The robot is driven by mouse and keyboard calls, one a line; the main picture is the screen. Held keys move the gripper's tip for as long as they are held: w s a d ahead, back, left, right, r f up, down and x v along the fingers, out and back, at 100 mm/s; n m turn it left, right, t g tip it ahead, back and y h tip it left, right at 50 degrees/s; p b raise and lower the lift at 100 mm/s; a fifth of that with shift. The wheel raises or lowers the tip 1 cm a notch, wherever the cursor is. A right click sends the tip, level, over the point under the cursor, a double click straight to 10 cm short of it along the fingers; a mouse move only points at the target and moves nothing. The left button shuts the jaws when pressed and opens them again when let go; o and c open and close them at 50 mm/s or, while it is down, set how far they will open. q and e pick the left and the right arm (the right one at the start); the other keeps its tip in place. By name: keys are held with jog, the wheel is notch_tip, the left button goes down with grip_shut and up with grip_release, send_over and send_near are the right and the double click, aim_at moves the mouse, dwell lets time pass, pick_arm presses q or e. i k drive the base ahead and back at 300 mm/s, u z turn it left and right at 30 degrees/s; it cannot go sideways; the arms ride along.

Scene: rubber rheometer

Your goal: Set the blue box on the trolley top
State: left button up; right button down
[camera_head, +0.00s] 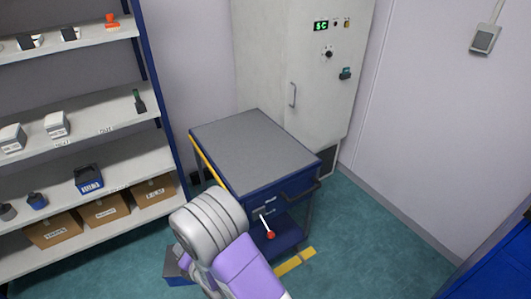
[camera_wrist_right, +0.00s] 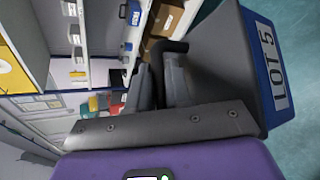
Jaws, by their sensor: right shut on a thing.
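The blue box (camera_wrist_right: 270,75) with a white LOT 5 label fills the right of the right wrist view. My right gripper (camera_wrist_right: 172,75) is shut on its dark edge or handle; the exact grip is partly hidden. In the head view, part of the box (camera_head: 177,270) shows low beside my right wrist, below the level of the trolley top. My right gripper's fingers are hidden behind the wrist there. The trolley (camera_head: 255,148) has a bare, flat grey top, blue sides and a yellow left edge. My left gripper is out of view.
A tall grey cabinet (camera_head: 300,65) stands right behind the trolley. A shelf unit (camera_head: 115,110) with small items and cardboard boxes (camera_head: 105,211) is at left. A white stick with a red knob (camera_head: 270,234) shows at the trolley's front. Green floor is free at right.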

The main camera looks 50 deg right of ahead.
aim_at(258, 152)
jog(key=z, duration=0.95)
